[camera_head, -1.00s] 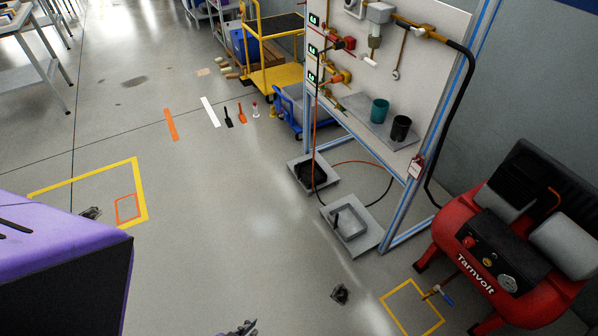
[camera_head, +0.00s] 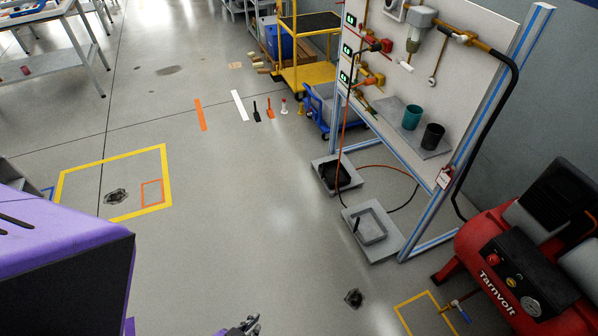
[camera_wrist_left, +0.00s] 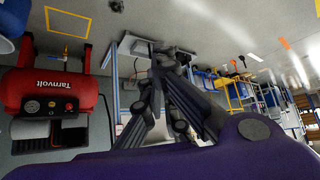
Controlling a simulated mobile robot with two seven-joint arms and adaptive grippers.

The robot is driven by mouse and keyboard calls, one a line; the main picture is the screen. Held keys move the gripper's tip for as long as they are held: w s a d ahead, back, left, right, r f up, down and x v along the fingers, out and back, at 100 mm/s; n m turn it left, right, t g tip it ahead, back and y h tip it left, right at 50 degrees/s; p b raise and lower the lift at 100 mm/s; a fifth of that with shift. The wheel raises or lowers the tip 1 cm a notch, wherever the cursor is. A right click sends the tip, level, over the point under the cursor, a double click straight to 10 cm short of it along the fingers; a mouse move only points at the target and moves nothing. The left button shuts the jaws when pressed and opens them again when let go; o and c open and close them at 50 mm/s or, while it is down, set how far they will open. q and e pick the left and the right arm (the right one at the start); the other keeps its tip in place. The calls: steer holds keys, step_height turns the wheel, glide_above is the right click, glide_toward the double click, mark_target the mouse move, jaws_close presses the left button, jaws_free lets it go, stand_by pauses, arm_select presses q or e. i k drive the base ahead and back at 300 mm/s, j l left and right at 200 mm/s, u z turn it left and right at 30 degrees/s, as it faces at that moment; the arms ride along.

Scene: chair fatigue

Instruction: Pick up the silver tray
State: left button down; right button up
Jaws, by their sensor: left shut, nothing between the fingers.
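No tray is plainly silver. A grey square tray-like piece (camera_head: 388,246) with a raised inner frame lies on the floor by the panel stand, with a dark upright piece on it. A second grey piece (camera_head: 318,165) beside it holds something black. A grey plate (camera_head: 384,116) on the stand carries a teal cup (camera_head: 412,117) and a black cup (camera_head: 432,137). The dark fingers of my left gripper (camera_head: 246,326) show at the bottom edge of the head view, well short of these. In the left wrist view my left gripper (camera_wrist_left: 157,62) is shut and empty. My right gripper is out of view.
A red compressor (camera_head: 500,275) stands at the right, near a yellow floor square (camera_head: 432,300). A hose runs down from the panel stand (camera_head: 450,80). A yellow cart (camera_head: 305,75) and blue trolley (camera_head: 320,103) stand behind. The middle floor is open.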

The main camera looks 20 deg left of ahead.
mark_target(368, 226)
steer(key=i+l+z, duration=0.15)
steer(key=i+z, duration=0.2)
steer(key=i, duration=0.4)
steer(key=i+z, duration=0.4)
steer(key=i, duration=0.3)
